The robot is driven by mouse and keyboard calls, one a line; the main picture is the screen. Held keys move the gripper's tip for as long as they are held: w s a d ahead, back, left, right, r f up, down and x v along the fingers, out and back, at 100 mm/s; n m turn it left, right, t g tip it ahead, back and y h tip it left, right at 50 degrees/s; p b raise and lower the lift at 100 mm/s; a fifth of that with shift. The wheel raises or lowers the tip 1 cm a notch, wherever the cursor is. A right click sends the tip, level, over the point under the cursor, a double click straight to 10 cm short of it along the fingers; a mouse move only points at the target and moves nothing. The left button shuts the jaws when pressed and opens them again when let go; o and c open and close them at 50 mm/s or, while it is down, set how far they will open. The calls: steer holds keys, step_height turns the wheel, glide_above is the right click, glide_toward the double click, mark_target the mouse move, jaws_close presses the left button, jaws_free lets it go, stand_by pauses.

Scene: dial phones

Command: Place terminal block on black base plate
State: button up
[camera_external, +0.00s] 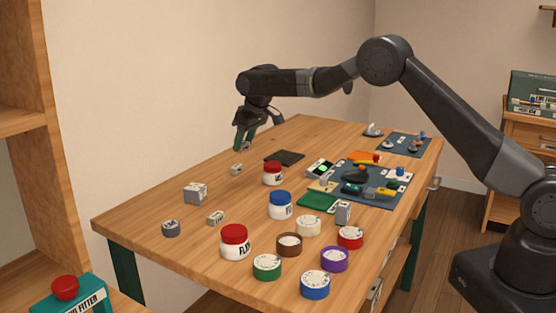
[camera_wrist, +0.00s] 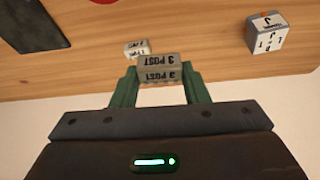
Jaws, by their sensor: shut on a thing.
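My gripper (camera_wrist: 160,80) has green fingers, which are shut on a grey terminal block (camera_wrist: 159,72) labelled "3 POST". In the outside view my gripper (camera_external: 244,143) hangs over the far left edge of the table, above its surface. The held block cannot be made out there. The black base plate (camera_external: 285,158) lies flat and bare on the table, to the right of and below my gripper. Part of the plate also shows at the upper left of the wrist view (camera_wrist: 28,24).
A small light block (camera_external: 236,169) lies below my gripper; it also shows in the wrist view (camera_wrist: 137,48). A grey cube (camera_external: 195,193) stands nearer the front. A red-capped jar (camera_external: 272,174) stands close to the plate. Several jars and discs fill the table's near side.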

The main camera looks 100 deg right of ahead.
steer(key=s+d+m+g, duration=0.1)
steer(key=s+d+m, duration=0.1)
steer(key=s+d, duration=0.45)
steer(key=s+d+m, duration=0.2)
steer(key=s+d, duration=0.2)
steer(key=s, duration=0.6)
glide_above(286, 160)
steer(key=a, duration=0.2)
steer(key=shift+h, duration=0.4)
steer(key=f, duration=0.4)
steer(key=shift+s+d+f, duration=0.2)
steer(key=shift+s+d, duration=0.05)
steer(key=shift+s, duration=0.1)
steer(key=shift+f+p, duration=0.3)
steer(key=shift+f, duration=2.2)
steer(key=o, duration=0.9)
steer(key=shift+o, duration=0.3)
steer(key=shift+r, duration=0.1)
steer(key=shift+r, duration=0.2)
steer(key=b+v, duration=0.1)
steer(key=v, duration=1)
steer(key=shift+a+r, duration=0.3)
